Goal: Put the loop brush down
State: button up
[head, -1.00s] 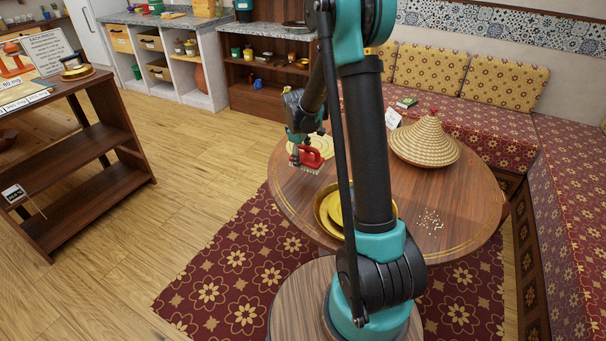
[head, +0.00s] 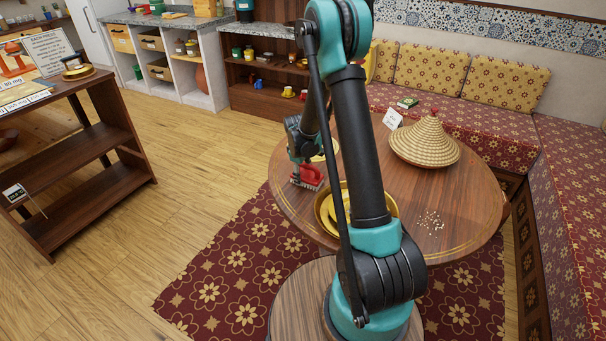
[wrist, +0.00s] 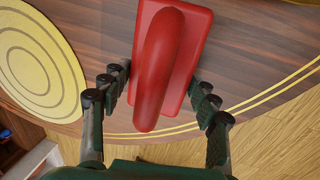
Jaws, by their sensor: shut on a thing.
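The loop brush (head: 311,178) is red with a raised loop handle and pale bristles below. It is at the left edge area of the round wooden table (head: 285,205), bristles down; I cannot tell whether they touch the wood. My gripper (head: 297,176) is at the brush's left side in the head view, partly hidden.
A round yellow mat (wrist: 38,62) lies beside the brush. A gold tray (head: 322,214) with a yellow plate stands nearer, partly behind my arm. A woven cone lid (head: 425,142), a white card (head: 393,119) and scattered crumbs (head: 430,220) are on the table's right half.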

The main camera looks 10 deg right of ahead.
jog(key=o, duration=1.3)
jog(key=shift+f, duration=0.1)
jog(key=shift+o, duration=0.2)
notch_tip(320, 180, up, 12)
jog(key=s+a, duration=0.1)
jog(key=s, duration=0.1)
jog(key=s+d+m, duration=0.2)
jog(key=s+m, duration=0.1)
jog(key=s, duration=0.6)
jog(key=s+d+r+m+t, duration=0.1)
jog(key=s+m, duration=0.3)
jog(key=s, duration=0.6)
jog(key=s+d+m+t+y, duration=0.1)
jog(key=s+d+m, duration=0.2)
jog(key=s, duration=0.7)
jog(key=shift+d+r+m, duration=0.35)
jog(key=shift+d+m, duration=0.05)
